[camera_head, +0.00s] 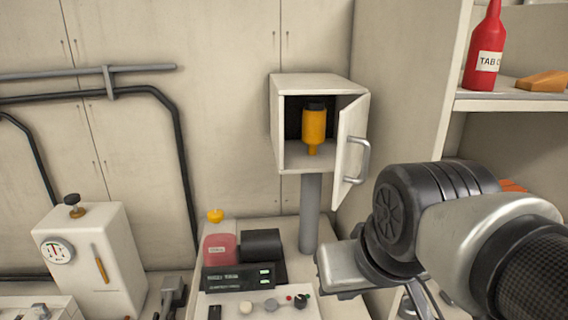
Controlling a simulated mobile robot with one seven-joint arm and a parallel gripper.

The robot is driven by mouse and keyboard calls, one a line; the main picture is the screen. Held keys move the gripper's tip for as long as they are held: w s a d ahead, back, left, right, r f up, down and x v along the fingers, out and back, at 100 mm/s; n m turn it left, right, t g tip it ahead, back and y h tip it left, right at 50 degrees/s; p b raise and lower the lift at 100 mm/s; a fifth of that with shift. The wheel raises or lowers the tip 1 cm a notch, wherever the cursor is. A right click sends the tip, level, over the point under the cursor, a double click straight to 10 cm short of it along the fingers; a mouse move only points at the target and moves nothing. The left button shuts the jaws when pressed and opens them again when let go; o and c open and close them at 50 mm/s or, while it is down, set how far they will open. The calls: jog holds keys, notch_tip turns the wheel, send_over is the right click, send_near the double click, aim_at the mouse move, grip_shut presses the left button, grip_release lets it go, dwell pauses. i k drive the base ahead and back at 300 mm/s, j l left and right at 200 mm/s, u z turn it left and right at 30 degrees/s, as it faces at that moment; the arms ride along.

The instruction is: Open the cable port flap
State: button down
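No part that I can clearly name as a cable port flap shows. A white box (319,83) stands on a grey post, its front open. Its hinged door (349,138) stands swung out to the right and carries a grey bar handle (359,160). A yellow bottle-like thing with a dark top (314,127) is inside the box. My arm comes in from the lower right, its joint in front of and below the door, apart from it in the picture.
A control panel with knobs (255,303) and a pink container (219,249) are below the box. A white gauge unit (95,258) stands at left. A shelf (515,100) at right holds a red bottle (486,53). Pipes run along the left wall.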

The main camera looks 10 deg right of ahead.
aim_at(353, 150)
jog(key=k+l, duration=0.2)
jog(key=l, duration=0.15)
jog(key=k+l, duration=0.2)
jog(key=l, duration=0.2)
jog(key=k+l, duration=0.2)
jog(key=l, duration=0.15)
jog(key=u, duration=0.05)
